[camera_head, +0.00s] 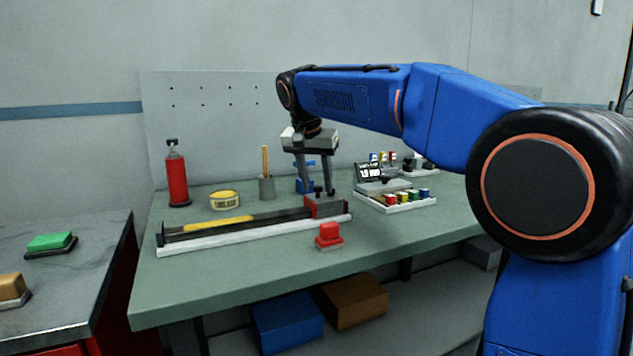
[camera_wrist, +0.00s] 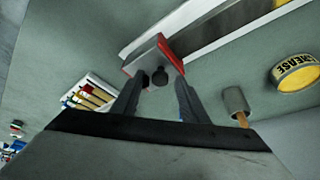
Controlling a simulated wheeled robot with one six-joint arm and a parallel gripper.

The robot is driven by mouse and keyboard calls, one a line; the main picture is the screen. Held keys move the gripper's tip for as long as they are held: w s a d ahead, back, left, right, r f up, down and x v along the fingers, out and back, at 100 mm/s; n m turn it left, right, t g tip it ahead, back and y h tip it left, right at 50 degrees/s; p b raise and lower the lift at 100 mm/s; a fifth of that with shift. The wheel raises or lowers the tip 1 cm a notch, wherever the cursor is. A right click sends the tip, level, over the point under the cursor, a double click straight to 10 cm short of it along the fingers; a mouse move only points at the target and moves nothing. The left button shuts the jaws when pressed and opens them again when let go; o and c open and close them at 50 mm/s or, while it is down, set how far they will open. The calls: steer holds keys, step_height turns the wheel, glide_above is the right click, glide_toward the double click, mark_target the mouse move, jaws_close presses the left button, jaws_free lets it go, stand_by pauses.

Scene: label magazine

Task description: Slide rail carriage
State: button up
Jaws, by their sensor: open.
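A long rail (camera_head: 255,236) with a white base and a dark and yellow upper part lies on the green bench. A red carriage (camera_head: 325,206) with a grey top sits at the rail's right end; it also shows in the wrist view (camera_wrist: 143,59). A black knob (camera_wrist: 159,77) stands on the carriage. My gripper (camera_head: 317,191) points down over the carriage. In the wrist view its fingers (camera_wrist: 158,82) are open on either side of the knob, with a gap visible on both sides. Whether the fingertips reach the knob's height is hard to tell.
A red block-like button (camera_head: 329,236) stands in front of the rail's right end. Behind the rail are a yellow grease tin (camera_head: 225,200), a grey cup (camera_head: 267,187) and a red bottle (camera_head: 176,178). A tray of coloured pieces (camera_head: 405,203) lies to the right.

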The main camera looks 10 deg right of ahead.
jaws_close()
steer(key=shift+a, duration=0.1)
steer(key=s+a, duration=0.3)
steer(key=a, duration=0.7)
steer(key=s+a, duration=0.3)
steer(key=a, duration=0.8)
steer(key=s+a, duration=0.3)
steer(key=a, duration=0.7)
steer(key=shift+s+a, duration=0.1)
steer(key=shift+a, duration=0.2)
jaws_free()
